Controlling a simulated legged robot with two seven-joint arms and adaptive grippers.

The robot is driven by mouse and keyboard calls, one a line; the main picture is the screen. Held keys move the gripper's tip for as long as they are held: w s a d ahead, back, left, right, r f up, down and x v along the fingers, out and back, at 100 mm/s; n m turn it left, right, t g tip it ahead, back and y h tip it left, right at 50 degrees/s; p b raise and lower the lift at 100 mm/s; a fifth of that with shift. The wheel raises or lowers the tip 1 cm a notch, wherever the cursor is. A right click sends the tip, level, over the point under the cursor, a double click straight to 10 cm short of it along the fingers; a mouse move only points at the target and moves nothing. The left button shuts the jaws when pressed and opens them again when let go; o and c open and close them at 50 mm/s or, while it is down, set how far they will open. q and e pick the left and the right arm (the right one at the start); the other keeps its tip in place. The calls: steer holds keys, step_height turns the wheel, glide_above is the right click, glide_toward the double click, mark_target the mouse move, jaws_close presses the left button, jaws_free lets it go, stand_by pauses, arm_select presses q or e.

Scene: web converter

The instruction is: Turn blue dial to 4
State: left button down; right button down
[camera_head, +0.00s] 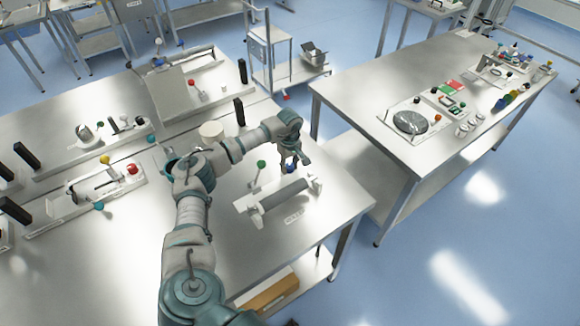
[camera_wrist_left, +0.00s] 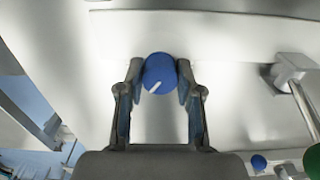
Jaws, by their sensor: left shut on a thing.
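The blue dial (camera_wrist_left: 159,73) sits between the two fingertips of my left gripper (camera_wrist_left: 159,84) in the left wrist view. Its white pointer line slants from the middle toward the lower left. The gripper is shut on the dial, with a finger at each side. In the head view, my left gripper (camera_head: 293,161) reaches down to the blue dial (camera_head: 290,169) on the web converter (camera_head: 245,205). The dial's numbers cannot be read in either view. My right gripper is not in view.
A green-knobbed lever (camera_head: 261,164) stands left of the dial, and a roller (camera_head: 283,195) lies in front of it. Other devices with levers and knobs stand on the left part of the metal table. A second table (camera_head: 365,75) stands to the right across a gap.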

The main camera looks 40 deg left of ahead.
arm_select(q)
steer(key=shift+w+a+r+m, duration=0.15)
steer(key=shift+a+r+m, duration=0.05)
steer(key=shift+m, duration=0.2)
steer(key=c, duration=1.9)
jaws_free()
steer(key=m, duration=0.3)
steer(key=shift+m+b, duration=0.3)
steer(key=shift+b, duration=0.05)
steer(key=m, duration=0.4)
steer(key=shift+b, duration=0.35)
jaws_close()
steer(key=shift+m, duration=0.9)
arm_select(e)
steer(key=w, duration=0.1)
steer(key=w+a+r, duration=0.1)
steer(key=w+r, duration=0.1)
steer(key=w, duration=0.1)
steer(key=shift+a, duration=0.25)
arm_select(q)
steer(key=shift+r+m, duration=0.1)
steer(key=shift+m, duration=0.2)
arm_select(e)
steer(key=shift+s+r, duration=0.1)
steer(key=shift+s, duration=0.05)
arm_select(q)
steer(key=shift+w, duration=0.1)
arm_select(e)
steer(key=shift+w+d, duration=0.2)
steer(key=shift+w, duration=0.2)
